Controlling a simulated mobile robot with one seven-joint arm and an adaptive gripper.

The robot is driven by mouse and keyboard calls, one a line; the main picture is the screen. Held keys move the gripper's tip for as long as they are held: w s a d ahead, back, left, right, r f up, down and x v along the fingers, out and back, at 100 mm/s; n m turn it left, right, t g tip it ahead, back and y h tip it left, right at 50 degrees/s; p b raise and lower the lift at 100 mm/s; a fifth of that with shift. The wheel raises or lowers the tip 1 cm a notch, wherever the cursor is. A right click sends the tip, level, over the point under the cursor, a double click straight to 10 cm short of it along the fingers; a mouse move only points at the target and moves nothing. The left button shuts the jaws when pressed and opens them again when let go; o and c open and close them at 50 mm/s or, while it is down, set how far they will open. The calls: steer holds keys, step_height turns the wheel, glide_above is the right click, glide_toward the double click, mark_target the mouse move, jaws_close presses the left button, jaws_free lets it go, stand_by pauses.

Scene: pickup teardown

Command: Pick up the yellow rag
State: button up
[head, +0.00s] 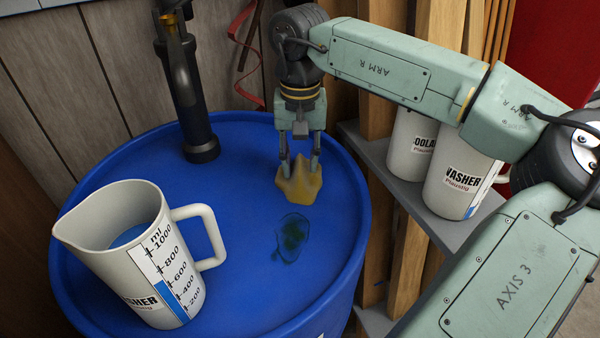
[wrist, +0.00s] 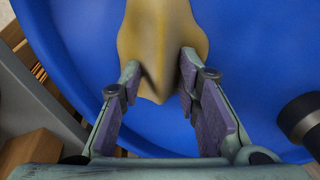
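The yellow rag (head: 299,185) is bunched into a peak at the back right of the blue drum's top (head: 232,290). My gripper (head: 299,165) points down over it, with a finger on each side of the peak. In the wrist view my gripper (wrist: 158,88) is shut on the rag (wrist: 155,45), whose creased cloth fills the gap between the fingertips and spreads out beyond them. I cannot tell whether the rag's lower edge touches the drum.
A white measuring jug (head: 112,235) stands on the drum's left side. A black pump pipe (head: 190,100) rises at the back. A dark wet stain (head: 292,236) lies in front of the rag. White jugs (head: 462,180) stand on a grey shelf (head: 425,215) at right.

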mark_target(301, 161)
jaws_close()
steer(key=shift+r, duration=0.15)
stand_by(0.4)
steer(key=shift+r, duration=0.65)
steer(key=shift+s+d+r+b, duration=0.1)
steer(key=shift+s+r+b, duration=0.1)
steer(key=shift+r+b, duration=0.2)
steer(key=shift+s+r+b, duration=0.15)
steer(key=shift+r+b, duration=0.1)
steer(key=shift+r, duration=0.25)
steer(key=s+d+b, duration=0.1)
steer(key=s, duration=0.4)
steer(key=s+r+b, duration=0.1)
steer(key=s, duration=0.4)
steer(key=s+d+b, duration=0.1)
steer(key=s, duration=0.4)
steer(key=shift+d+r, duration=0.3)
steer(key=shift+d, duration=0.05)
